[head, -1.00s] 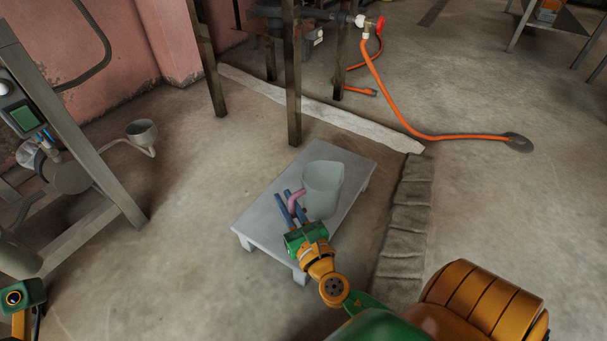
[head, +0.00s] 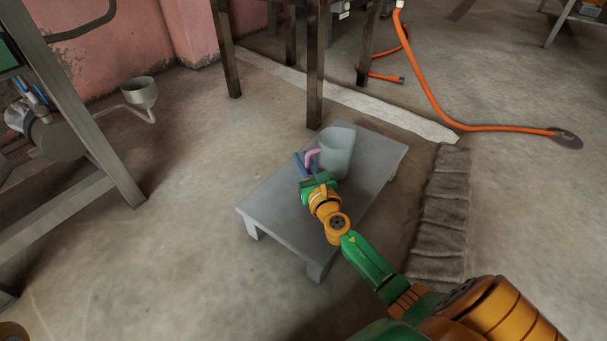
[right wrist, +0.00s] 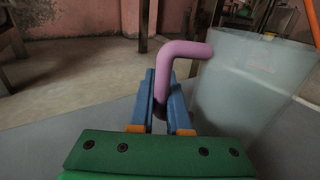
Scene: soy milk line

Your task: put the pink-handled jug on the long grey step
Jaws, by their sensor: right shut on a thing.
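The pink-handled jug (head: 338,152) is a translucent pale grey vessel, upright over the far part of the long grey step (head: 272,210). I cannot tell for sure whether its base touches the step. My right gripper (head: 307,168) is shut on the jug's pink handle (head: 312,157), on the jug's left side. In the right wrist view the blue fingers (right wrist: 165,100) close around the lower part of the pink handle (right wrist: 178,52), and the jug body (right wrist: 250,85) stands to the right. My left gripper is not in view in the head view.
A dark metal frame's legs (head: 315,80) stand just behind the step. A grey cloth-like strip (head: 440,215) lies to its right. An orange hose (head: 430,95) runs across the floor behind. A metal stand (head: 85,130) is at the left. Floor left of the step is clear.

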